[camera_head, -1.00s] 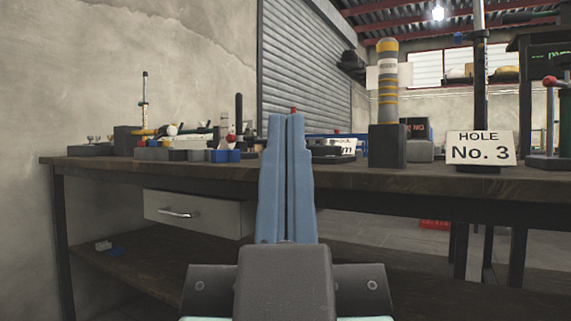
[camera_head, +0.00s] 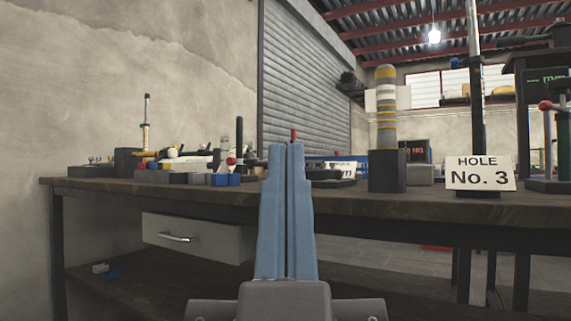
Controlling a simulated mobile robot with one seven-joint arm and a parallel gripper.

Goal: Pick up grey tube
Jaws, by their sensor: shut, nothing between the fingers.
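My gripper (camera_head: 287,145) is in the lower middle of the view, its two blue fingers pointing up in the picture and closed together with nothing between them. It is in front of the workbench (camera_head: 340,205). A grey tube-like column (camera_head: 387,128) with yellow bands and a yellow top stands upright in a dark block (camera_head: 387,170), right of my fingertips. A thin upright rod (camera_head: 147,112) with a grey upper part stands at the far left of the bench. I cannot tell which of these is the grey tube. My fingers hide part of the bench behind them.
A sign reading "HOLE No. 3" (camera_head: 480,174) stands at the right in front of a dark post (camera_head: 475,100). Blue and grey blocks (camera_head: 222,180) crowd the bench left of my fingers. A drawer (camera_head: 199,239) hangs under the bench. A shutter (camera_head: 300,95) is behind.

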